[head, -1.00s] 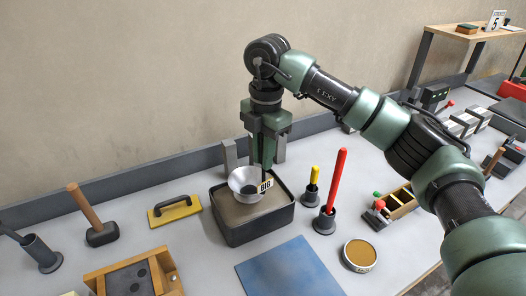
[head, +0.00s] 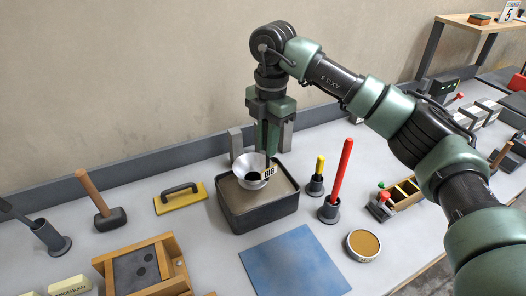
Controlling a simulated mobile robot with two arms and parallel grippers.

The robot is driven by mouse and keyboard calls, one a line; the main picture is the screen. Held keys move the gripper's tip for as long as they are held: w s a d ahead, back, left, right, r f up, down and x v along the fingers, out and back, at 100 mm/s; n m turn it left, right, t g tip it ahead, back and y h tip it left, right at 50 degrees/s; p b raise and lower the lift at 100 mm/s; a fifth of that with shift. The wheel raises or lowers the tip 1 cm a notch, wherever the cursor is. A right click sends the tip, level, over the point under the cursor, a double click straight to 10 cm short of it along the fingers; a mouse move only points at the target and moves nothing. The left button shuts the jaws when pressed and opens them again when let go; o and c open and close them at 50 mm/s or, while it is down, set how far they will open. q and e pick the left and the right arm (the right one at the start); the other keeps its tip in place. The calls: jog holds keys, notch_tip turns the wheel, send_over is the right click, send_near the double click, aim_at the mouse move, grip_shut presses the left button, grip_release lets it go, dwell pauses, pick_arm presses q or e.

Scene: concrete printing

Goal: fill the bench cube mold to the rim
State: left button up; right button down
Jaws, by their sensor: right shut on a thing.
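My right gripper (head: 268,158) points down over the dark tray (head: 258,220) and is shut on a silver scoop (head: 244,166) with a "BIG" label. The scoop is a bowl with dark inside, and it sits at or in the grey-brown material in the tray. Whether it touches the material I cannot tell. A wooden-framed mold (head: 178,268) with a dark grey top and two dark round marks stands at the lower left; I cannot tell whether it is the bench cube mold. My left gripper is not in view.
A mallet (head: 108,217) and a yellow float (head: 181,199) lie left of the tray. A red rod (head: 341,170) and a yellow-topped tool (head: 319,165) stand in holders to its right. A blue mat (head: 294,262) and a round tin (head: 362,244) lie in front. A wooden box (head: 402,194) is further right.

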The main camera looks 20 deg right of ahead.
aim_at(267, 178)
jog(key=shift+f, duration=0.15)
jog(key=shift+f+b, duration=2.45)
jog(key=shift+f, duration=1.4)
jog(key=shift+f+b, duration=0.3)
jog(key=shift+f, duration=0.05)
notch_tip(267, 178, up, 12)
jog(key=p, duration=0.7)
jog(key=shift+p, duration=0.35)
